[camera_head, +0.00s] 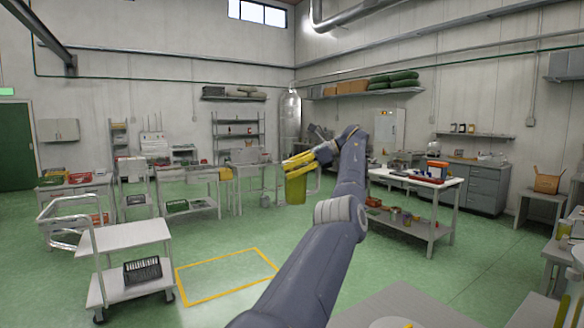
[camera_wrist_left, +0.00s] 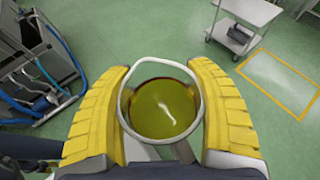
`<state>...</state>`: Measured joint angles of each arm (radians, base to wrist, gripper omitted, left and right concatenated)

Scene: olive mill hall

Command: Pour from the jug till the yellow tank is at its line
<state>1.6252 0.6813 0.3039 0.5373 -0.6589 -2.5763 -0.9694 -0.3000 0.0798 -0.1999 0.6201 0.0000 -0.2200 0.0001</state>
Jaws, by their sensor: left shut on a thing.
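My left gripper (camera_head: 302,162) has yellow fingers and is shut on the jug (camera_head: 296,189), in mid-air over the open floor. The jug looks about upright and holds olive-yellow liquid. In the left wrist view the jug (camera_wrist_left: 164,108) sits between the two yellow fingers, seen from above, with its pale rim around the liquid. I cannot make out a yellow tank or a level line in either view. My right gripper is not in view.
A white trolley (camera_head: 124,236) with a black basket (camera_head: 142,269) stands at left beside a yellow floor outline (camera_head: 228,276). A loaded workbench (camera_head: 416,183) stands right of my arm. A grey table top (camera_head: 418,306) is at the bottom. Green floor is free between them.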

